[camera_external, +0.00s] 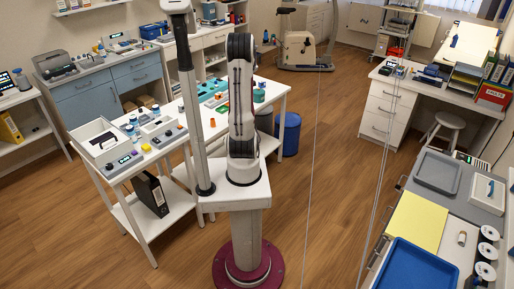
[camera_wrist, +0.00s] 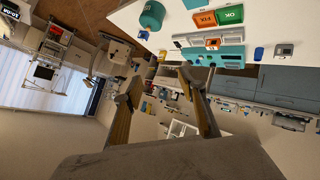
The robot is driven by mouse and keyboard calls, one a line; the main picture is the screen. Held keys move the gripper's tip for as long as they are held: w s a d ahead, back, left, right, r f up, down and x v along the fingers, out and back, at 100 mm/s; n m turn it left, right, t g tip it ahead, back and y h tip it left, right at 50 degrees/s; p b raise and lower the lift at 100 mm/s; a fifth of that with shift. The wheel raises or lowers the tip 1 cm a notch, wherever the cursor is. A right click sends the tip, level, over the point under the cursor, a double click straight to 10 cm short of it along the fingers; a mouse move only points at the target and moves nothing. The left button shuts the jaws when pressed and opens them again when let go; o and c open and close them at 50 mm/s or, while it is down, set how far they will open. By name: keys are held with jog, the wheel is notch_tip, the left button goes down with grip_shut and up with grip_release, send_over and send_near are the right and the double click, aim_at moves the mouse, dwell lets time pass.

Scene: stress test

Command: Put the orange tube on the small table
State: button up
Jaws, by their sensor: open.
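A small orange object (camera_external: 212,122), possibly the orange tube, lies on the white table just left of my arm in the external view. In the wrist view a small orange piece (camera_wrist: 212,42) shows beside a teal tray; I cannot tell if it is the same thing. My gripper (camera_wrist: 158,82) is open, with its two fingers apart and nothing visible between them. It is tilted toward the room, away from the tabletop. In the external view my gripper cannot be made out. Which surface is the small table is not clear; a white table (camera_external: 200,125) stands beside my base.
Trays and jars crowd the left white table. A blue bin (camera_external: 288,134) stands behind my arm. At right, a bench carries a blue tray (camera_external: 417,266), a yellow sheet (camera_external: 416,220) and a grey tray (camera_external: 437,172). A round stool (camera_external: 449,119) stands farther back. Wooden floor between is clear.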

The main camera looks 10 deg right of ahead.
jog(key=w+a+f+n+y, duration=0.3)
jog(key=w+a+f+y, duration=0.15)
jog(key=f, duration=0.35)
jog(key=w+a+f+n+y, duration=0.4)
jog(key=w+f, duration=0.1)
jog(key=f, duration=0.2)
jog(key=n+g+y, duration=0.3)
jog(key=g+y, duration=0.4)
jog(key=y, duration=0.3)
send_near(214, 120)
jog(key=a, duration=0.1)
jog(key=w+a, duration=0.1)
jog(key=a, duration=0.1)
jog(key=shift+w+a+f+h, duration=0.15)
jog(key=shift+w+h, duration=0.1)
jog(key=shift+w, duration=0.15)
jog(key=shift+s, duration=0.45)
jog(key=shift+x, duration=1.35)
